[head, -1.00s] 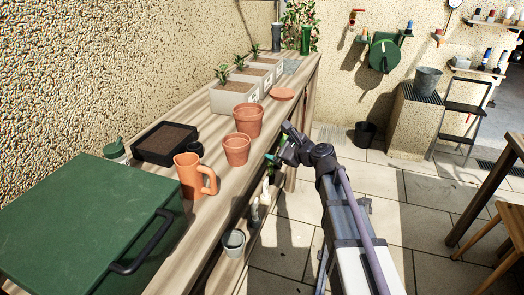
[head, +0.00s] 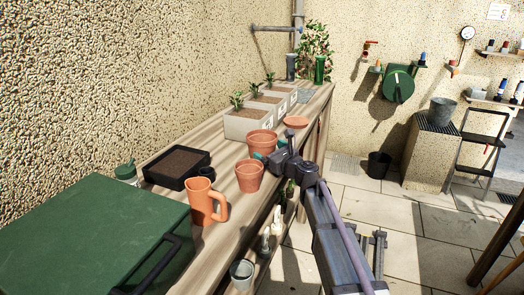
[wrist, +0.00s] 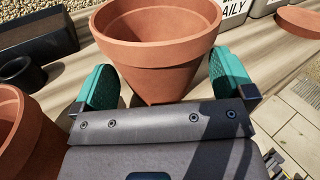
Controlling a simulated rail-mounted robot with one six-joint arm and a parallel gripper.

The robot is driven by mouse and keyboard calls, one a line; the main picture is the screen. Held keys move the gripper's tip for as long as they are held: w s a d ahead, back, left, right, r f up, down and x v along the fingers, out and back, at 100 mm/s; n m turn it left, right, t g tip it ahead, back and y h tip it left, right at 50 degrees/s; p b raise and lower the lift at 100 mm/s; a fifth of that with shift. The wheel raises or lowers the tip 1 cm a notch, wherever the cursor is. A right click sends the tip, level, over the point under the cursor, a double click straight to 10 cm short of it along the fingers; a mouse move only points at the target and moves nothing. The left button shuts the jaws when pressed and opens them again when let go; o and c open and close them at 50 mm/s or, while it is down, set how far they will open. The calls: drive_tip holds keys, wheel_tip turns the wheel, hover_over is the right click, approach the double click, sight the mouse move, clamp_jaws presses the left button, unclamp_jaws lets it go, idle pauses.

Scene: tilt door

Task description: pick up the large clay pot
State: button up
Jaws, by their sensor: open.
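The large clay pot (head: 262,144) stands upright on the wooden bench, behind a smaller clay pot (head: 249,176). In the wrist view the large pot (wrist: 158,62) is straight ahead, with its lower body between the two teal fingertips. My gripper (wrist: 158,88) is open, one finger on each side of the pot; I cannot tell whether either touches it. In the head view my gripper (head: 268,158) is at the near right side of the large pot and partly covers it. The smaller pot (wrist: 25,135) shows at the left edge of the wrist view.
An orange clay jug (head: 205,203) and a black soil tray (head: 177,167) stand to the left. Grey planters (head: 250,122) and a clay saucer (head: 296,122) are behind the large pot. A green box (head: 90,235) fills the near bench.

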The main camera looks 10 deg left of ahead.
drive_tip(key=x, duration=0.3)
drive_tip(key=shift+d, duration=0.1)
drive_tip(key=c, duration=0.6)
drive_tip(key=shift+c, duration=0.2)
wheel_tip(320, 180, up, 10)
drive_tip(key=p, duration=1)
